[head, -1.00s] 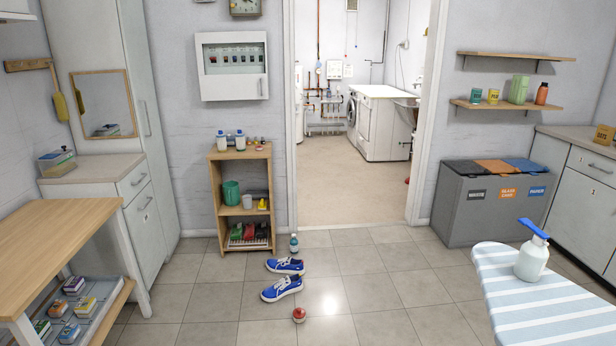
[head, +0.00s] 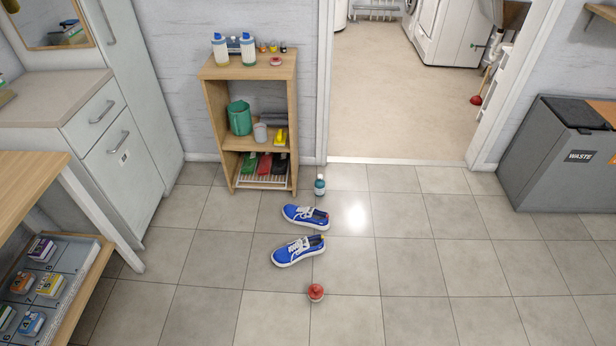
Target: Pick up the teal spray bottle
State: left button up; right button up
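Two pale bottles with blue tops (head: 220,50) stand on top of the shelf. Neither of my grippers shows in the head view.
Two blue shoes (head: 299,251) and a red round object (head: 316,292) lie on the floor in front of the bottle. The wooden shelf (head: 210,125) stands behind it, beside an open doorway. A grey waste bin (head: 535,160) stands at right. The floor right of the shoes is clear.

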aim_at(318, 186)
jog(key=i, duration=0.2)
jog(key=i+l, duration=0.75)
jog(key=l, duration=0.15)
jog(key=i+l+u, duration=0.1)
jog(key=i+l, duration=0.25)
jog(key=l, duration=0.1)
